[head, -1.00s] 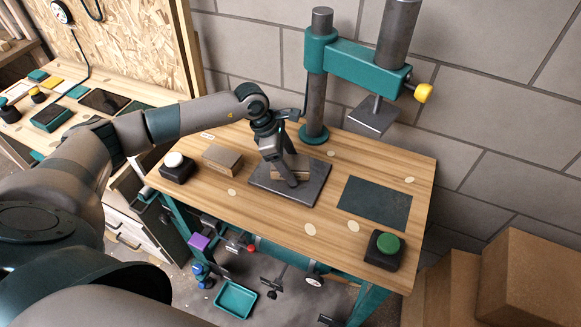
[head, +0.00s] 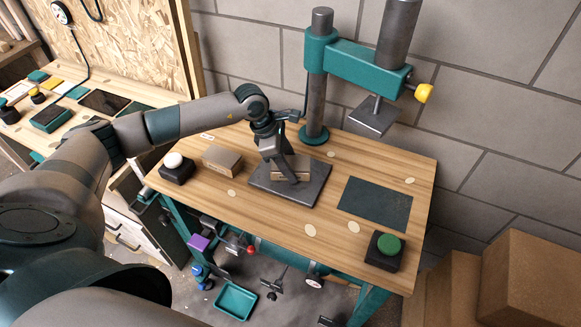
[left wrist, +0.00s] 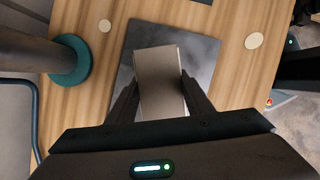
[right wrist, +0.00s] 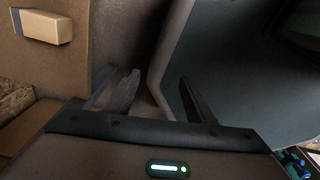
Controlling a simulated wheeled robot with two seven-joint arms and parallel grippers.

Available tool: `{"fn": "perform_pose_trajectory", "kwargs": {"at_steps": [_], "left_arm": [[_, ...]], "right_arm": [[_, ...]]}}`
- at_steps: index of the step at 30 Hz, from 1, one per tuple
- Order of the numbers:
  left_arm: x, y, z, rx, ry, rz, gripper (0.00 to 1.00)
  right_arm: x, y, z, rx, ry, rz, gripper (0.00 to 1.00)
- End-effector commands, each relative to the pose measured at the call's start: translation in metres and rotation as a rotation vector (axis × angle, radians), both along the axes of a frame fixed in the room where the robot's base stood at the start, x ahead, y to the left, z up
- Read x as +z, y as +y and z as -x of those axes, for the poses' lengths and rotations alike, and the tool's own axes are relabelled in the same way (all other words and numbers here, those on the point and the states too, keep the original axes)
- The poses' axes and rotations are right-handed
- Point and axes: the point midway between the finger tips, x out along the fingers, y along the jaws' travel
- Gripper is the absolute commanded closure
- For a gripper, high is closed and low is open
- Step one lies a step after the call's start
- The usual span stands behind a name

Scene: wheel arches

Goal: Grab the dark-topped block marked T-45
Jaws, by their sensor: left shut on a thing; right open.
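A wood-coloured block (head: 297,175) sits on or just above the dark square plate (head: 262,181) on the workbench. My left gripper (head: 287,172) reaches down over it, its fingers on either side. In the left wrist view the block (left wrist: 160,75) shows a grey-brown top, and the left gripper (left wrist: 160,103) is shut on it. No T-45 marking can be read. A second block (head: 222,160) with a brownish top lies to the left on the bench. My right gripper (right wrist: 155,100) shows only in its wrist view, open and empty.
A teal press (head: 355,62) on a column stands behind the plate. A white-topped button box (head: 176,170) is at the left, a green-button box (head: 385,250) at the right front. A dark mat (head: 375,203) lies right of the plate. Cardboard boxes (head: 530,275) stand at lower right.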

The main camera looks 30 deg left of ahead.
Motion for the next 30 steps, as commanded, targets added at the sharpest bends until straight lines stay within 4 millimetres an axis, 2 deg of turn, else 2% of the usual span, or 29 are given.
{"fn": "perform_pose_trajectory", "kwargs": {"at_steps": [8, 14, 16, 22, 26, 30], "left_arm": [[0.001, 0.000, 0.000, 0.000, 0.000, 0.000, 0.79], [0.007, 0.000, 0.000, 0.000, 0.000, 0.000, 0.79], [0.010, 0.000, -0.001, -0.001, -0.004, 0.000, 0.79], [0.044, 0.000, -0.001, -0.003, -0.007, 0.000, 0.79], [0.059, -0.026, 0.013, -0.008, -0.007, 0.001, 0.79], [0.077, -0.051, 0.027, -0.007, -0.006, 0.001, 0.79]], "right_arm": [[0.002, 0.000, 0.000, 0.000, 0.000, 0.000, 0.50], [0.011, 0.000, 0.000, 0.000, 0.000, 0.001, 0.50], [0.003, -0.001, 0.000, 0.000, 0.000, 0.001, 0.50], [-0.017, -0.001, 0.000, 0.000, 0.000, 0.001, 0.50], [-0.026, -0.002, 0.002, 0.000, 0.004, 0.002, 0.50], [-0.026, 0.012, -0.039, 0.006, -0.087, -0.023, 0.50]]}}
